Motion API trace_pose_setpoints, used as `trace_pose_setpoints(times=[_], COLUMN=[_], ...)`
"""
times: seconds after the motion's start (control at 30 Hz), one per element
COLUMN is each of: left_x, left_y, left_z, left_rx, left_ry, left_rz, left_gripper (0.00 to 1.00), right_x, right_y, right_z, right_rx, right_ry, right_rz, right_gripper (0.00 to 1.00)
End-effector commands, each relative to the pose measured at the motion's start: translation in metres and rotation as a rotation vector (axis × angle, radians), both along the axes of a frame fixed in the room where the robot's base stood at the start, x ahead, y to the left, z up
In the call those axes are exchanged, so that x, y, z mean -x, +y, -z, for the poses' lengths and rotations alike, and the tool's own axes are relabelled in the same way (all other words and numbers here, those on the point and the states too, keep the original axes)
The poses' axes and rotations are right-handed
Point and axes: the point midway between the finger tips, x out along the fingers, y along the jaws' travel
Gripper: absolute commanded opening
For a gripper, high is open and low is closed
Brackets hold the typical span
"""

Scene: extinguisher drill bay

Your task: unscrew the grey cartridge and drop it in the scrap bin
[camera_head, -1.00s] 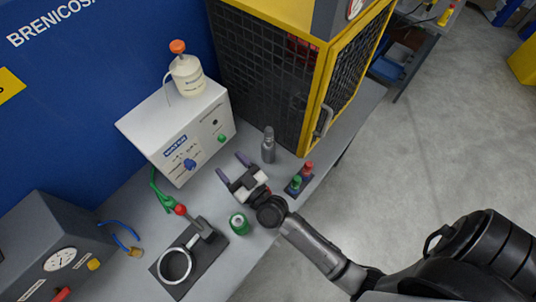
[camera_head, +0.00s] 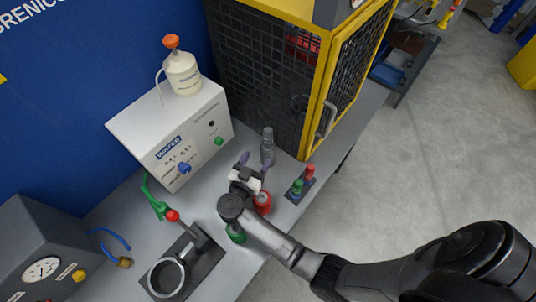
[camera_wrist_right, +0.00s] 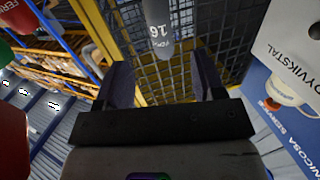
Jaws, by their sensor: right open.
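The grey cartridge (camera_head: 267,141) stands upright on the bench beside the yellow-framed mesh cage. In the right wrist view the grey cartridge (camera_wrist_right: 157,22) shows at the top, ahead of the gap between the fingers, with its lower part marked "16". My right gripper (camera_head: 255,160) is open, its fingers pointing toward the cartridge. One finger overlaps the cartridge's base in the head view; contact cannot be told. In the right wrist view my right gripper (camera_wrist_right: 162,82) has nothing between its fingers. I cannot identify a scrap bin. My left gripper is out of view.
A red cylinder (camera_head: 263,203) and a green can (camera_head: 236,234) stand close to my right wrist. Small red and green pieces sit in a dark holder (camera_head: 299,191). A white box (camera_head: 172,135) is behind left, and a ring fixture (camera_head: 168,277) is in front left.

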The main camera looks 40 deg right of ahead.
Motion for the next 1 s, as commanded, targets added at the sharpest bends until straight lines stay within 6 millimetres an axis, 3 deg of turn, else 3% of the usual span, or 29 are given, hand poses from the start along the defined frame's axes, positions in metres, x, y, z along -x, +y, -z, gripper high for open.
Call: trace_pose_setpoints(times=[0.3,0.57,1.0], left_x=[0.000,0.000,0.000], left_y=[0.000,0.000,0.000], left_z=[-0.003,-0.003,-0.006], left_rx=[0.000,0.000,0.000], left_ry=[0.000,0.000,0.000], left_rz=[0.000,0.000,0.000], left_gripper=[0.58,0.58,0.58], right_x=[-0.021,-0.026,-0.046], right_y=[-0.044,-0.056,-0.098], right_z=[-0.001,-0.002,-0.005], right_rx=[0.004,0.003,0.002], right_ry=[-0.002,-0.004,-0.003], right_rz=[-0.002,-0.002,-0.002], right_gripper=[0.63,0.63,0.63])
